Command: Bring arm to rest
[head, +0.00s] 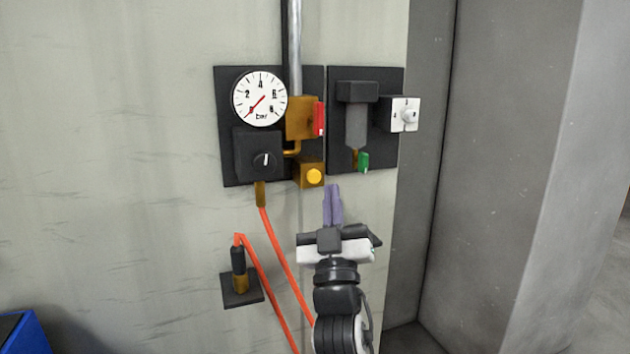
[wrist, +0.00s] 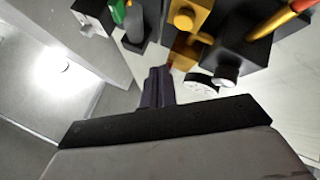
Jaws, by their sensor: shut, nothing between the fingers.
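My gripper (head: 333,192) is in front of the wall panels in the head view, at their lower edge. Its purple-grey fingers are together and hold nothing. My arm reaches up from the bottom of that view. The fingers (wrist: 159,72) also show together in the wrist view, with the panel fittings beyond them. I cannot tell the exact gap between the fingertips and the panels.
A pressure gauge (head: 259,98), black knob (head: 263,160), red handle (head: 319,119), yellow button (head: 314,176), green lever (head: 363,161) and white dial (head: 405,115) project from the wall. An orange hose (head: 283,262) hangs near my arm. A blue object (head: 28,334) stands lower left.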

